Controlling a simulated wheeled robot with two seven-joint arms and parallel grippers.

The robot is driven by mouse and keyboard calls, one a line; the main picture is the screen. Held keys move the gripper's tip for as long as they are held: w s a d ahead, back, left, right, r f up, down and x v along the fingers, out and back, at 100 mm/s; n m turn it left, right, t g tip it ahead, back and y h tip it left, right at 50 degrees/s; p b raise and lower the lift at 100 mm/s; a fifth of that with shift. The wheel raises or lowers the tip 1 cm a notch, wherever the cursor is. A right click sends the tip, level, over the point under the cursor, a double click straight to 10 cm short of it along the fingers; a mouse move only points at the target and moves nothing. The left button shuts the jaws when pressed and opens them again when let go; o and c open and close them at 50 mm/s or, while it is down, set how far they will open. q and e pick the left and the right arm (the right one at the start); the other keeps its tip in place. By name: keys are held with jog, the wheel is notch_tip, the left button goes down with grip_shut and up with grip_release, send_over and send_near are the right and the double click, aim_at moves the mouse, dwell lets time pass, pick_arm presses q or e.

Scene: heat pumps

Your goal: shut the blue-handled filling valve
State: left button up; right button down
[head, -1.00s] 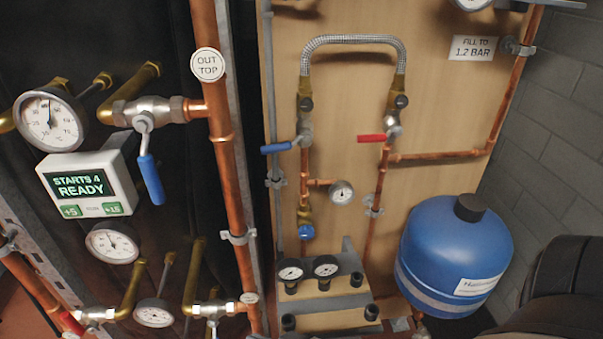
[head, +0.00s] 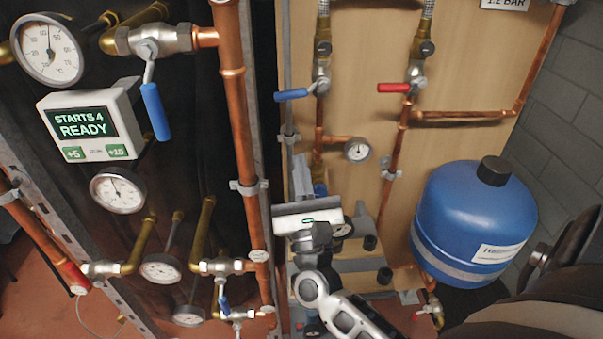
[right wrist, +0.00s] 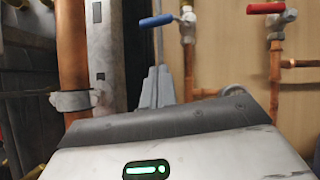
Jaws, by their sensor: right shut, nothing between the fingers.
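The filling valve's blue handle (head: 291,95) sits on the left leg of the hose loop on the wooden board. It points left, crosswise to its vertical copper pipe. It also shows in the right wrist view (right wrist: 156,20), at the upper middle. My right gripper (head: 301,165) is shut and empty, below the blue handle and apart from it. Its grey fingers (right wrist: 156,80) point up towards the handle in the right wrist view. The gripper hides the lower end of the left pipe in the head view. My left gripper is not in view.
A red handle (head: 401,88) is right of the blue one, also crosswise. A small gauge (head: 357,149) sits between the pipes. A thick copper pipe (head: 240,120) stands left. Another blue lever (head: 156,112) hangs further left. A blue tank (head: 470,225) is at right.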

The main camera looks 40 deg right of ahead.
aim_at(302, 91)
pick_arm(q)
jog(key=p, duration=0.3)
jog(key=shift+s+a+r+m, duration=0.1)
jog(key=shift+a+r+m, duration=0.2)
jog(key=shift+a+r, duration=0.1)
pick_arm(e)
jog(key=w+d+r, duration=0.2)
jog(key=w+r, duration=0.3)
jog(key=r, duration=0.2)
jog(key=shift+w, duration=0.1)
